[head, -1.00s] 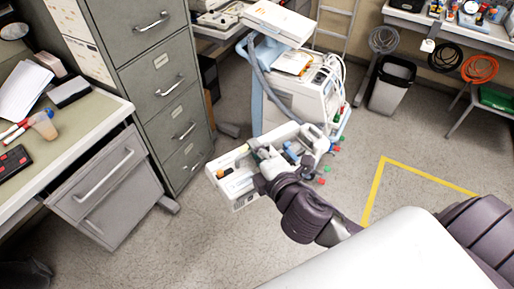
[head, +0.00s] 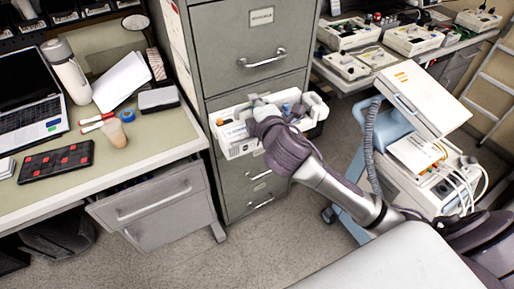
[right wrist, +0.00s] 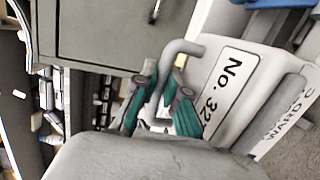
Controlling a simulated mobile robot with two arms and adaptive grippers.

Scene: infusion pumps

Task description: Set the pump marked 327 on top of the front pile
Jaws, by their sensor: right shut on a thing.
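A white infusion pump (head: 237,141) hangs in my right gripper in front of the grey filing cabinet in the head view. My right gripper (head: 262,108) is shut on its handle; the arm covers part of the pump. In the right wrist view, the green-padded fingers (right wrist: 160,100) close around the grey handle (right wrist: 172,68). The pump's label (right wrist: 229,82) reads "No. 32", with any further digit hidden behind a finger. Several other pumps (head: 412,40) sit on the back bench; I cannot tell which are the front pile. My left gripper is not in view.
The grey filing cabinet (head: 250,40) stands right behind the held pump. A desk (head: 150,137) with a laptop (head: 28,100), bottle (head: 66,70) and cup is at left. A white cart (head: 425,165) with cables stands at right. Bare floor shows in front.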

